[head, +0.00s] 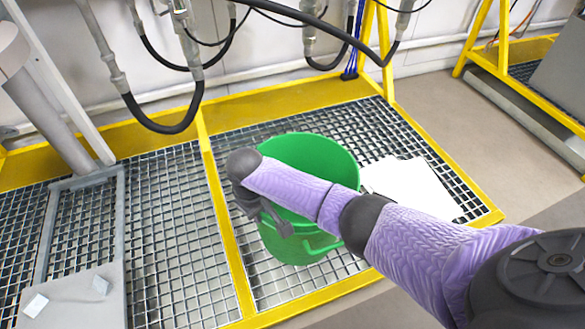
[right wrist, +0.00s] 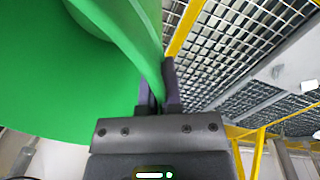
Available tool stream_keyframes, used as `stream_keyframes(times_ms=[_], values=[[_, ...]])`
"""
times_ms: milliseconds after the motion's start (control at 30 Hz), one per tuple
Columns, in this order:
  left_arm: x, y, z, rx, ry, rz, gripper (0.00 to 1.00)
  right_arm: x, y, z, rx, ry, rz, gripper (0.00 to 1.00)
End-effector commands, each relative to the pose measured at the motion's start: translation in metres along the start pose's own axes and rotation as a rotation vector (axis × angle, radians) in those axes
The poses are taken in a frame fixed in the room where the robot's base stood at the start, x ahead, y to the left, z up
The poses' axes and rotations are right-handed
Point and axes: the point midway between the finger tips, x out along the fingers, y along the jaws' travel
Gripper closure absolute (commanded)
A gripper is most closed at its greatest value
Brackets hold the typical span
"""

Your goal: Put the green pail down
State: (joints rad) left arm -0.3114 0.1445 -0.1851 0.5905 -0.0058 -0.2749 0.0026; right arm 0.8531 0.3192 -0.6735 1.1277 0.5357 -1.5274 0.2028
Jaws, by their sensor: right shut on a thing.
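The green pail (head: 322,152) is upright over the right-hand section of the metal grating (head: 385,128) in the head view. I cannot tell whether its base touches the grating. My right gripper (head: 272,222) is shut on the pail's near left wall at the rim. In the right wrist view, the pail (right wrist: 62,90) fills the left side, and its wall runs between the fingers of the right gripper (right wrist: 158,88). My right forearm hides part of the pail's opening and right side. My left gripper is in neither view.
A white sheet or panel (head: 412,187) lies on the grating right of the pail. A yellow frame (head: 222,228) borders and divides the grating. Black hoses (head: 165,128) hang at the back left. A grey plate (head: 75,302) with small white pieces is at lower left. The middle-left grating is clear.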

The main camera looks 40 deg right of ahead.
Motion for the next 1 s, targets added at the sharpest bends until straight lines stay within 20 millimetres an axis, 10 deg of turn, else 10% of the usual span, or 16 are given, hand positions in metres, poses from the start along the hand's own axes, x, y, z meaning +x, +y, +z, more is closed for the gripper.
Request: stream_keyframes(times_ms=[567,933,1000], values=[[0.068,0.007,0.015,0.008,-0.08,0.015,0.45,0.102,-0.007,0.001,-0.001,-0.007,0.0,1.0],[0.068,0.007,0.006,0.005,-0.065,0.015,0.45,0.102,-0.007,0.0,0.0,-0.001,0.001,1.0],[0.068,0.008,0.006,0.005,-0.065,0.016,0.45,0.102,-0.007,0.0,0.0,-0.001,0.001,0.84]])
